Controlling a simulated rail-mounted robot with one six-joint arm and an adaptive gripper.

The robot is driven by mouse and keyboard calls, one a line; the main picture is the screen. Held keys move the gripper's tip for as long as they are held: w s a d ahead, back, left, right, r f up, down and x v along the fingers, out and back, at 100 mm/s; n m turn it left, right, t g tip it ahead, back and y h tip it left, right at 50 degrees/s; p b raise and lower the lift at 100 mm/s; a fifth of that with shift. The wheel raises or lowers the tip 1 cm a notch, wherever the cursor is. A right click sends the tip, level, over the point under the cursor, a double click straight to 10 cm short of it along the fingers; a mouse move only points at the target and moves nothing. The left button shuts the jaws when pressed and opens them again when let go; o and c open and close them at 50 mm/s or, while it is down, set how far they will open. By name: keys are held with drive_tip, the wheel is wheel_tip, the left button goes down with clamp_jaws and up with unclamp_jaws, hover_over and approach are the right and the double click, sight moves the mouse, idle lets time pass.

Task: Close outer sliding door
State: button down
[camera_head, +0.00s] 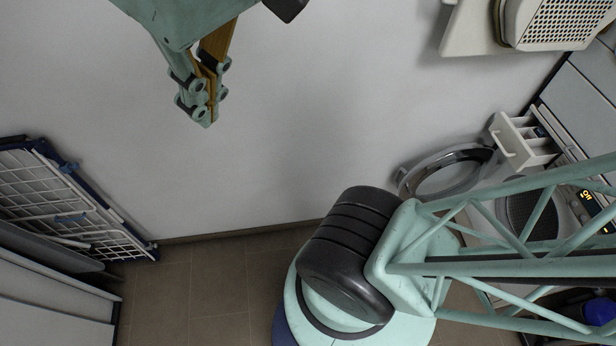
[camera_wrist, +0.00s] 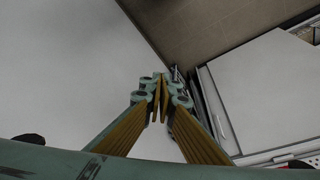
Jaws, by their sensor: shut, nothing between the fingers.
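My gripper (camera_head: 208,98) hangs in front of the white wall in the upper left of the head view, fingers down. It is shut and empty; in the wrist view its fingertips (camera_wrist: 160,88) meet near the middle. A pale flat panel (camera_wrist: 268,88) with dark and metal edging stands right of the fingertips in the wrist view. I cannot tell whether this panel is the outer sliding door or whether the fingertips touch it. White panels (camera_head: 50,305) also show at the lower left of the head view, cut off by the frame.
A folded wire drying rack (camera_head: 75,205) leans at the left. At the right, a washing machine has its round door (camera_head: 450,172) and detergent drawer (camera_head: 520,140) open. An open cream door with a perforated part (camera_head: 555,22) juts out above. Tiled floor (camera_head: 205,285) is clear at lower left-centre.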

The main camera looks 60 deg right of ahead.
drive_tip(key=shift+s+f, duration=0.25)
drive_tip(key=shift+f, duration=0.05)
